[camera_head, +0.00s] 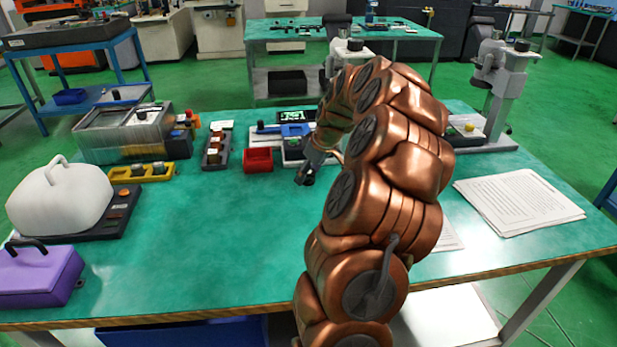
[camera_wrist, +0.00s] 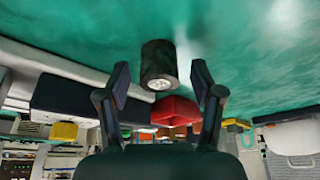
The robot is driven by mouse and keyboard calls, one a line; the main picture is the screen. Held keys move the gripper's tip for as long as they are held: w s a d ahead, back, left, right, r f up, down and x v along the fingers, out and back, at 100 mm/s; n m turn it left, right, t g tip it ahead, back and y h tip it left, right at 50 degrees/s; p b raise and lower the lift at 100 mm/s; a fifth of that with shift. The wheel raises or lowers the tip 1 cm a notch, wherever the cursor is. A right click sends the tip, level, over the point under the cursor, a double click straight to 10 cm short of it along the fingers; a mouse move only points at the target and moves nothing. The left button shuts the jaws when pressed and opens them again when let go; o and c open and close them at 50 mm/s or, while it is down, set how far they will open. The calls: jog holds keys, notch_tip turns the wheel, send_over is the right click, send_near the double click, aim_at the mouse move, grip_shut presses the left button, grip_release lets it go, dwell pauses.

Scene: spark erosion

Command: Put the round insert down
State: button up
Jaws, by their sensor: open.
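The round insert (camera_wrist: 158,62) shows in the wrist view as a dark cylinder with a pale metallic end face. It stands against the green tabletop, between the two fingers of my gripper (camera_wrist: 160,84). The fingers are open, with a visible gap on each side of the insert. In the head view my gripper (camera_head: 306,175) is low over the middle of the table, in front of the red bin. The insert cannot be told apart from the dark gripper tip there.
The red bin (camera_head: 258,160) also shows in the wrist view (camera_wrist: 175,111). A dark tray of small parts (camera_head: 216,150) and a yellow holder (camera_head: 142,172) stand left of it. A white-covered device (camera_head: 62,195) and purple box (camera_head: 38,277) are far left. The front-left tabletop (camera_head: 200,260) is clear.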

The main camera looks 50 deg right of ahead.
grip_shut()
dwell(0.5)
jog(key=shift+r, duration=0.15)
